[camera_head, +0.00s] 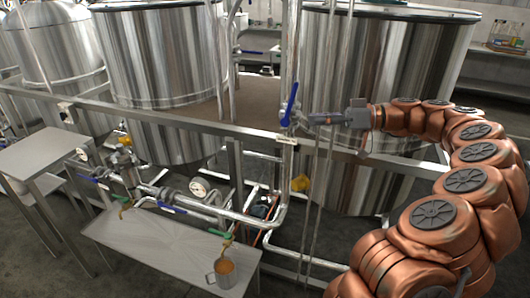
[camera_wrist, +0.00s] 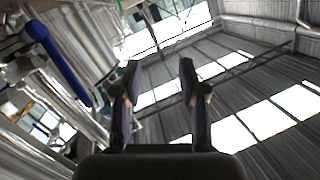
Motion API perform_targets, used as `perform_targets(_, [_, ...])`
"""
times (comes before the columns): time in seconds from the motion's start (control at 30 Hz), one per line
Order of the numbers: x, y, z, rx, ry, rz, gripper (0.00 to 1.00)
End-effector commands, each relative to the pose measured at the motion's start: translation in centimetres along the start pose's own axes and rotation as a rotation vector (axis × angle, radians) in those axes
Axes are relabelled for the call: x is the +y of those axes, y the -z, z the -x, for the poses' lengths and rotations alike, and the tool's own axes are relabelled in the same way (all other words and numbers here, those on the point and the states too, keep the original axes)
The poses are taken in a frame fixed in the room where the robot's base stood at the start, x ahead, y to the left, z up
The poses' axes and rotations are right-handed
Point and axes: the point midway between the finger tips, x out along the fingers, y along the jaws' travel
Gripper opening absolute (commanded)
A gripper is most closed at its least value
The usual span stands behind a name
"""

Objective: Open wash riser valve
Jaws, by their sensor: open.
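The riser valve has a blue lever handle (camera_head: 290,104) on a vertical steel riser pipe (camera_head: 288,62), between two large tanks in the head view. The lever points steeply up, tilted slightly right at its top. My gripper (camera_head: 306,119) reaches in from the right, level with the lower end of the lever. In the wrist view a blue lever (camera_wrist: 60,62) lies at the upper left, outside the space between my fingers. My gripper (camera_wrist: 158,78) is open there, with nothing between its fingers. Whether a finger touches the valve cannot be told.
Steel tanks (camera_head: 165,75) stand behind a metal rail (camera_head: 190,122). Below are pipes with gauges (camera_head: 199,188), other blue handles (camera_head: 171,207), and green-handled taps (camera_head: 221,234). A mug (camera_head: 222,273) stands on the low bench (camera_head: 150,240). A thin vertical pipe (camera_head: 333,190) passes close to my gripper.

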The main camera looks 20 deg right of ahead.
Motion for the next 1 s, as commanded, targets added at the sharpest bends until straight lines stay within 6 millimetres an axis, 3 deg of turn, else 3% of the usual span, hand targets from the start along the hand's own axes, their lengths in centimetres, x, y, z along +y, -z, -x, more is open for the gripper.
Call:
perform_targets(0.5, [-5.2, -0.8, -6.5, -0.165, 0.093, -0.100, 0.41])
perform_targets(1.0, [-10.4, -3.1, -11.3, -0.346, 0.128, -0.194, 0.41])
